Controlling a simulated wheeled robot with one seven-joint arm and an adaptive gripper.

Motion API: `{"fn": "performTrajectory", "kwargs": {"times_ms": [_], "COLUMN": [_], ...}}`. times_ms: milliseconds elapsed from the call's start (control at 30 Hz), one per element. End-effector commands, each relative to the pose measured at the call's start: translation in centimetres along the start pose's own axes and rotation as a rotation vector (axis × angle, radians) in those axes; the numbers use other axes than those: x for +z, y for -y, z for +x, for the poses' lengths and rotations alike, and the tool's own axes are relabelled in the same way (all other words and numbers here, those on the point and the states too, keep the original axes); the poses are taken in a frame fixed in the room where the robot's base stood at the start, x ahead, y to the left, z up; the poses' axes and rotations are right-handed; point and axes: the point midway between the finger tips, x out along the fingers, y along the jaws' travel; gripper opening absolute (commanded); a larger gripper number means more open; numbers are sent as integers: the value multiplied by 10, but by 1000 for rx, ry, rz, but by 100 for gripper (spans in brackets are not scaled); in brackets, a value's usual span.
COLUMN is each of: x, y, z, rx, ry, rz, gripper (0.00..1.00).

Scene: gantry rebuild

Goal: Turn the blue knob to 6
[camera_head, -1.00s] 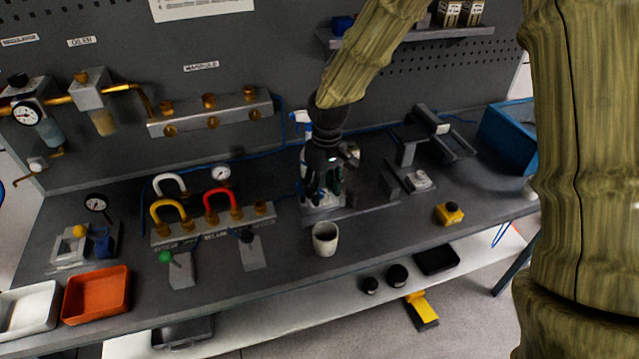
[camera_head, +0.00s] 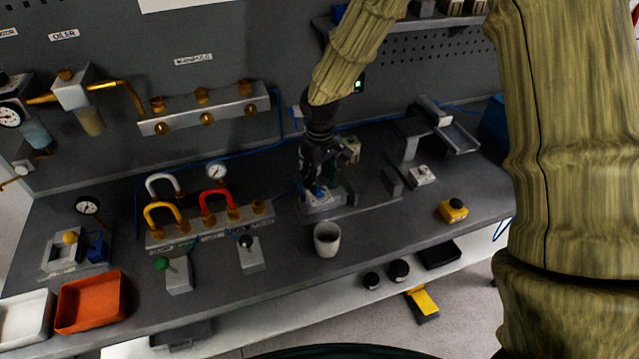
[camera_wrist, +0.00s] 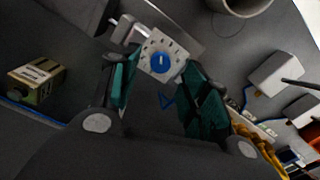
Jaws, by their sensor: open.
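The blue knob (camera_wrist: 160,63) shows in the wrist view on a light square plate (camera_wrist: 163,44) with dark marks around it. A pale line on the knob's face is visible, but the numbers are too small to read. My gripper (camera_wrist: 158,92) is open and empty, its two green-padded fingers on either side of the knob's line of sight. They look apart from the knob. In the head view my gripper (camera_head: 319,186) is just above the plate (camera_head: 322,198), and mostly hides the knob.
A grey cup (camera_head: 327,240) stands in front of the plate. A small box (camera_wrist: 36,80) lies left in the wrist view. A yellow button box (camera_head: 453,210) is to the right. Hose fittings (camera_head: 210,224) and an orange tray (camera_head: 90,302) are to the left. Bare bench lies around the cup.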

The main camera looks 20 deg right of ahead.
Motion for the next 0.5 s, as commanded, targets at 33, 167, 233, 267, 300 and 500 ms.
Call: {"fn": "performTrajectory", "kwargs": {"times_ms": [33,167,233,267,300,500], "x": [0,0,0,-1,-1,-1], "y": [0,0,1,1,1,1], "z": [5,18,24,26,28,36], "rx": [-1,0,0,0,0,0], "ry": [2,2,1,1,0,1], "rz": [0,-1,-2,-2,-2,-2], "gripper": [46,46,46,46,46,46]}}
